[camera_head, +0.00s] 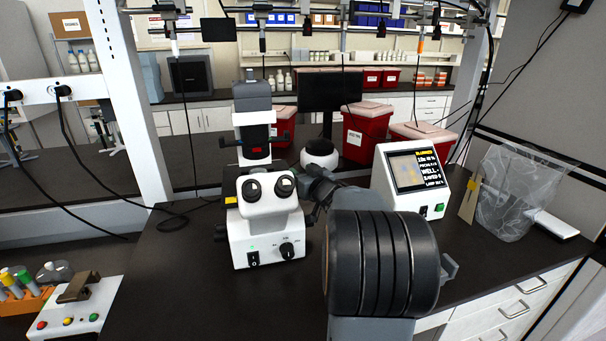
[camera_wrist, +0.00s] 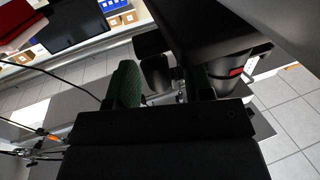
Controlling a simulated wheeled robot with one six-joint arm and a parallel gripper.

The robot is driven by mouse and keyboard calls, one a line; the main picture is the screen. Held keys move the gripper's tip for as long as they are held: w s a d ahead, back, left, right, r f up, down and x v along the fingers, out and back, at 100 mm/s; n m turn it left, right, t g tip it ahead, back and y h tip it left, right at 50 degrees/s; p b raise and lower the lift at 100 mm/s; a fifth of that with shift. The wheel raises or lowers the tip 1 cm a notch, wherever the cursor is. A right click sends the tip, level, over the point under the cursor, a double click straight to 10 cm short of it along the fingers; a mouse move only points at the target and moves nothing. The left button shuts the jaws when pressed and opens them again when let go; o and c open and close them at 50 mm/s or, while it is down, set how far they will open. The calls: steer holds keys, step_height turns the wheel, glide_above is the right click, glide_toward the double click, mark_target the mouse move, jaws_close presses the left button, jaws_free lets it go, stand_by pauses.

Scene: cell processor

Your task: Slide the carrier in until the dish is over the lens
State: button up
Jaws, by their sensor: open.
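The white and black microscope (camera_head: 265,215) stands on the dark bench in the head view, eyepieces facing me. Its black upper column with a red mark also shows close up in the wrist view (camera_wrist: 235,72). My gripper (camera_wrist: 163,88) is open in the wrist view, its two green-padded fingers apart. Dark microscope parts show just beyond and between the fingers; I cannot tell whether they touch. In the head view my arm reaches to the microscope's right side and hides the gripper. I cannot make out the carrier, the dish or the lens in either view.
A white display unit (camera_head: 412,180) stands right of the microscope, with a clear bag (camera_head: 515,190) farther right. Red bins (camera_head: 367,135) stand behind. A small white button box (camera_head: 75,308) is at the lower left. The bench left of the microscope is mostly clear, with a cable.

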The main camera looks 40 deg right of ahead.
steer(key=s+a, duration=0.1)
steer(key=s, duration=1.2)
steer(key=shift+s+a, duration=0.25)
steer(key=shift+s, duration=0.1)
